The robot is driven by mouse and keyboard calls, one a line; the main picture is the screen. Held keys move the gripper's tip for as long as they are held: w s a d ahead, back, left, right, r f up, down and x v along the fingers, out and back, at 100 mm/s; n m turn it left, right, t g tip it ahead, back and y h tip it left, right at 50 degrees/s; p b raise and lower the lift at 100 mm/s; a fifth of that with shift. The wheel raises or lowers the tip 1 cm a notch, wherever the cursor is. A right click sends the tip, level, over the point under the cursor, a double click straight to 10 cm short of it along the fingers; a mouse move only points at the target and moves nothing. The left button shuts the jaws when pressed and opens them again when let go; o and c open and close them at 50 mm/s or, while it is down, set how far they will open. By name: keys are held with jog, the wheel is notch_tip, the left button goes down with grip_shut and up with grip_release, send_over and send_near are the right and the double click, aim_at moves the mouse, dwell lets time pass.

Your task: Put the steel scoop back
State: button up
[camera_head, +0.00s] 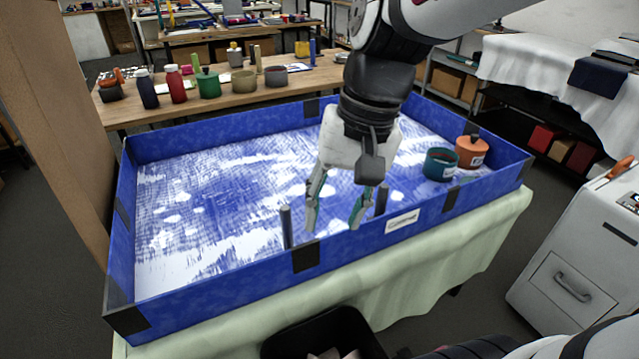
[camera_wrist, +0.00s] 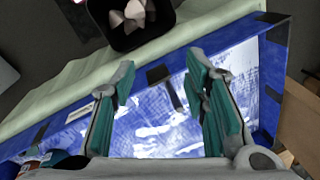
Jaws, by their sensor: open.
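My gripper (camera_head: 333,222) is open and empty, pointing down over the front part of a blue-walled tray (camera_head: 215,275). In the wrist view its teal fingers (camera_wrist: 160,80) are spread apart above the tray's front wall. No steel scoop can be made out for certain. A dark grey upright rod (camera_head: 286,227) stands at the front wall, left of my fingertips. A second dark rod (camera_head: 382,199) stands just right of my gripper. A grey rod (camera_wrist: 173,93) shows between the fingers in the wrist view. I cannot tell whether either rod is a scoop handle.
A teal pot (camera_head: 440,164) and an orange lidded pot (camera_head: 471,151) stand at the tray's right end. A black bin (camera_head: 357,327) with pale pieces inside stands in front. A bench (camera_head: 130,108) with bottles and jars is behind. A white cabinet (camera_head: 570,260) stands at right.

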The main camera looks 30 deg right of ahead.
jog(key=s+d+r+n+t+h, duration=0.1)
jog(key=s+n+t+h, duration=0.1)
jog(key=s, duration=0.5)
jog(key=shift+r+n+t, duration=0.4)
jog(key=shift+n+t, duration=0.2)
jog(key=shift+n, duration=0.8)
jog(key=shift+s+r, duration=0.1)
jog(key=shift+s, duration=0.05)
